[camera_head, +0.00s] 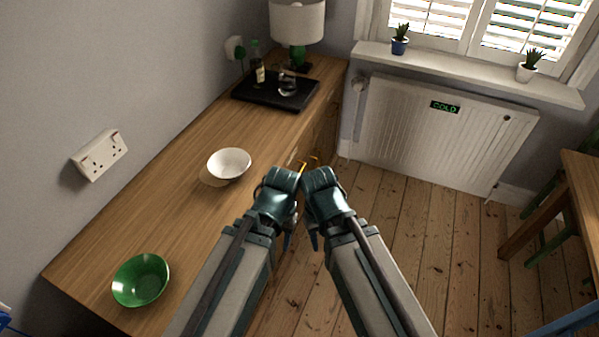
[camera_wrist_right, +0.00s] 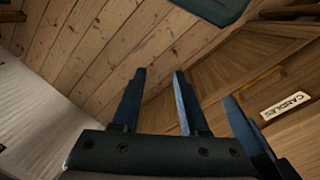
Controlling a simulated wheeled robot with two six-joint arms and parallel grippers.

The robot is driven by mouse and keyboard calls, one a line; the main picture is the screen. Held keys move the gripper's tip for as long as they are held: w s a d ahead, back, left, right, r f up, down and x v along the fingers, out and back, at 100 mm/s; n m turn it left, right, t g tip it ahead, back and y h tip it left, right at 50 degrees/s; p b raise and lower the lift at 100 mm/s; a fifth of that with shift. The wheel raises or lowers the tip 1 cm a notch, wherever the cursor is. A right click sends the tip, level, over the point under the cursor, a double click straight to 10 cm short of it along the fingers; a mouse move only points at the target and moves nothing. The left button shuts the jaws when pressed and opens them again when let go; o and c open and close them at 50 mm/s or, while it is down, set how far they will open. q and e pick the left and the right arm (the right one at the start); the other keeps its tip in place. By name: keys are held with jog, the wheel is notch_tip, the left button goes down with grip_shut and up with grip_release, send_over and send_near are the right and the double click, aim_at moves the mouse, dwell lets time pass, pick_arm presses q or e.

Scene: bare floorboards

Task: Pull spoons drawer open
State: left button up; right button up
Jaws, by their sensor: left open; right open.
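The wooden drawer unit (camera_head: 190,130) runs along the left wall. Its fronts face right and are mostly hidden behind my arms in the head view. In the right wrist view one drawer front has a white label reading CANDLES (camera_wrist_right: 286,106) and an orange-brown handle (camera_wrist_right: 258,80). No label reading spoons can be read. My left gripper (camera_head: 278,190) is beside the unit's front edge, open, its fingers largely hidden. My right gripper (camera_head: 322,184) is just right of it. Its dark blue fingers (camera_wrist_right: 157,75) are apart with nothing between them, left of the CANDLES drawer.
On the unit's top stand a green bowl (camera_head: 141,280), a white bowl (camera_head: 229,164), a black tray (camera_head: 250,98) with bottle and glassware, and a lamp (camera_head: 297,20). A radiator (camera_head: 430,130) is at the back. Bare floorboards (camera_head: 420,240) lie right of my arms, before a table (camera_head: 545,215).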

notch_tip(320, 180, down, 26)
jog(key=b, duration=2.4)
jog(key=m+t+y+b, duration=0.8)
jog(key=m+t+b, duration=0.1)
jog(key=m+t, duration=0.7)
send_near(300, 173)
jog(key=b+x, duration=0.1)
jog(key=x, duration=0.4)
jog(key=b+x, duration=0.1)
jog(key=x, duration=0.4)
jog(key=shift+w+f, duration=0.2)
jog(key=shift+f, duration=0.05)
